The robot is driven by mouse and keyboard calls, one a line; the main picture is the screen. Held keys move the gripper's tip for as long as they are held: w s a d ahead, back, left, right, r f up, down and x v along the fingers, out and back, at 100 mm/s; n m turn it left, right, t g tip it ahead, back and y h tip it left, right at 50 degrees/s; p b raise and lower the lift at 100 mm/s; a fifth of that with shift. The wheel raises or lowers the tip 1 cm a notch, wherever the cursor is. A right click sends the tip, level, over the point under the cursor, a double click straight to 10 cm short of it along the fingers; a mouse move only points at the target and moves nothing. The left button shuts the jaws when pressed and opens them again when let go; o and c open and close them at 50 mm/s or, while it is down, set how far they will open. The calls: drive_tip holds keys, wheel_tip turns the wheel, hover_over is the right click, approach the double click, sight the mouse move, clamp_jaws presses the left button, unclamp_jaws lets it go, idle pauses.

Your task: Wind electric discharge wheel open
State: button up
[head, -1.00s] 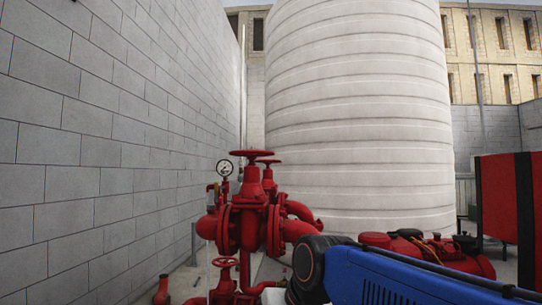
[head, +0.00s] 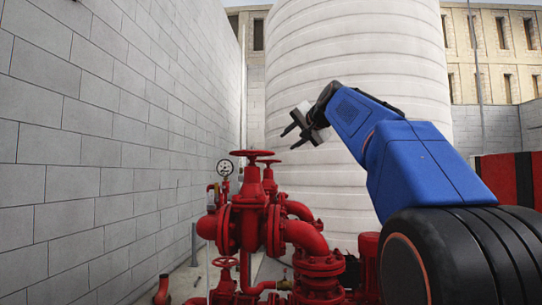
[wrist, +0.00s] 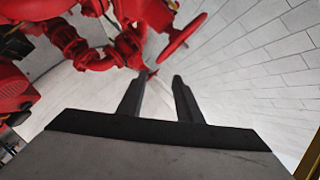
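Red handwheels top the red valves: a front upper wheel (head: 251,153), a second upper wheel (head: 268,161) just behind it, and a smaller low wheel (head: 225,262). No label shows which is the electric discharge wheel. My gripper (head: 290,139) is raised above and right of the two upper wheels, its fingers pointing left. In the wrist view my gripper (wrist: 158,79) is open, with a clear gap and nothing between the fingers. A red handwheel (wrist: 182,36) shows there beyond the fingertips, apart from them.
A grey block wall (head: 90,150) runs along the left. A large white ribbed tank (head: 400,90) stands behind the pipes. A pressure gauge (head: 225,167) sits just left of the upper wheels. Red pipework (head: 305,235) fills the space below my arm.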

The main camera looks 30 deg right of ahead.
sight(271, 154)
drive_tip(key=x, duration=1.7)
drive_tip(key=shift+w, duration=0.2)
drive_tip(key=shift+c, duration=0.6)
drive_tip(key=shift+f, duration=0.1)
clamp_jaws()
